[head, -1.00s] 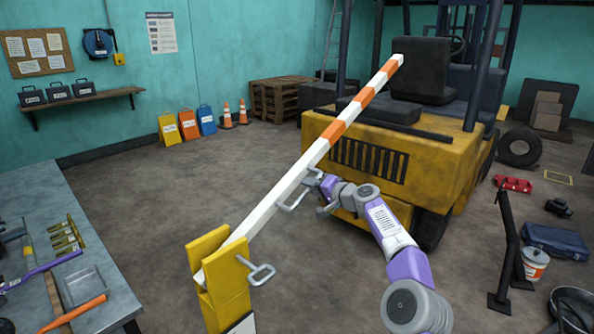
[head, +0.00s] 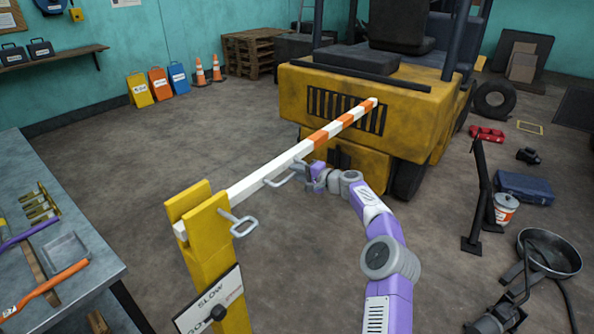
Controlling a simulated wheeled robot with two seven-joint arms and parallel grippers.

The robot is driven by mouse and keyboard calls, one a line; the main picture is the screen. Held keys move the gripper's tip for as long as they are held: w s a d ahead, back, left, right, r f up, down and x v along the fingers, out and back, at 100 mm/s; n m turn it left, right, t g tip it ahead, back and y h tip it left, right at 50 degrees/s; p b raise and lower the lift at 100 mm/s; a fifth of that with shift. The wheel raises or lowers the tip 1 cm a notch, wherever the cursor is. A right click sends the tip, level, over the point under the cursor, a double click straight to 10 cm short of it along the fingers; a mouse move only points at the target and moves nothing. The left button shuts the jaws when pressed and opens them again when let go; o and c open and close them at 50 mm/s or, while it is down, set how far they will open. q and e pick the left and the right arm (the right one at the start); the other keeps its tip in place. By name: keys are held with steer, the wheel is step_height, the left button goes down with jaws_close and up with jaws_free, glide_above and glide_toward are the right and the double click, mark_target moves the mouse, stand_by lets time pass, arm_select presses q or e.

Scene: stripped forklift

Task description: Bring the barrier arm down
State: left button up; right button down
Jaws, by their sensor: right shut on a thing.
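The barrier arm (head: 257,181) is a white and orange bar hinged in a yellow post (head: 209,243) at the lower middle of the head view. It slopes gently up from the post, its far tip in front of the forklift's rear. A grey handle (head: 284,179) hangs on its side. My right gripper (head: 305,173) is at the bar's side and shut on the handle; the fingers are small and partly hidden. A grey pin with a loop (head: 238,224) sticks out of the post's side. My left gripper is out of view.
The yellow forklift (head: 420,118) stands behind the bar. A workbench with tools (head: 95,262) is at left. A black stand (head: 480,200), a blue case (head: 527,186) and a bucket (head: 505,209) are at right. The floor left of the bar is clear.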

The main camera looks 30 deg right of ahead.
steer(key=shift+a+f, duration=0.1)
steer(key=shift+f, duration=0.45)
steer(key=c, duration=1.2)
jaws_free()
steer(key=shift+r, duration=0.1)
steer(key=shift+r, duration=0.1)
steer(key=shift+s, duration=0.15)
steer(key=v, duration=0.7)
steer(key=shift+s, duration=0.15)
